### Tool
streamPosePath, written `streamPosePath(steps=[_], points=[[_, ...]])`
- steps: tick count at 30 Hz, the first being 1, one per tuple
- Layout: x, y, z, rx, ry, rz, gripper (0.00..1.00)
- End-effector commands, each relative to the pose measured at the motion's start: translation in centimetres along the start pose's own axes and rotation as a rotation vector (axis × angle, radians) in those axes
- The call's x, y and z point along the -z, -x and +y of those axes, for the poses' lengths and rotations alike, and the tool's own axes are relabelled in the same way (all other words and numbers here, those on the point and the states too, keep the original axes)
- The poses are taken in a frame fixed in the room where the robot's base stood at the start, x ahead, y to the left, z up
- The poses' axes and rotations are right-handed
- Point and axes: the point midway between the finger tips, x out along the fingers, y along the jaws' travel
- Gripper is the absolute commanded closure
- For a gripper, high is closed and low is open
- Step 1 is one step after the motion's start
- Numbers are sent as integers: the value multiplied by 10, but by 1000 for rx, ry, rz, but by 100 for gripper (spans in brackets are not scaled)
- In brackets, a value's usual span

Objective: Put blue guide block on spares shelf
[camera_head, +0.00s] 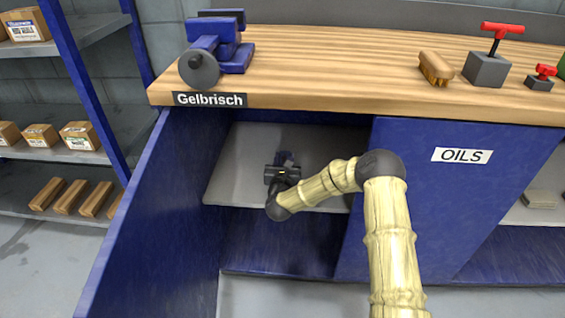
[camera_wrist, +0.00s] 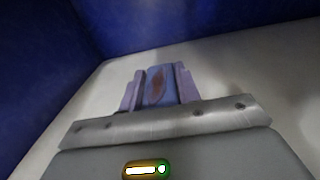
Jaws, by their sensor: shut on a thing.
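My gripper (camera_head: 284,164) reaches into the open blue cabinet under the bench, over the grey inner shelf (camera_head: 240,165). In the wrist view, my gripper (camera_wrist: 158,78) is shut on the blue guide block (camera_wrist: 155,86). The block sits between the two fingers and has a reddish-brown mark on its face. In the head view my wrist hides most of the block. The grey shelf surface (camera_wrist: 85,115) lies below and around the fingers in the wrist view. I cannot tell whether the block touches it. No label reading "spares" shows.
An open blue door (camera_head: 150,210) stands left of the cabinet opening. A blue panel labelled OILS (camera_head: 440,200) bounds it on the right. A rack (camera_head: 75,154) with boxes stands left.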

Motion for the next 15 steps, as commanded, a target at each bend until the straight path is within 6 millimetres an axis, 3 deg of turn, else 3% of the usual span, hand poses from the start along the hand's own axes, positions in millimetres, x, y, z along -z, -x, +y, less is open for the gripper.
streamPosePath(steps=[9,10,13,15], points=[[0,0,0,1,0,-5,100],[2,0,1,-1,1,-1,65],[1,1,3,-4,1,-1,46],[1,1,4,-5,1,-1,46]])
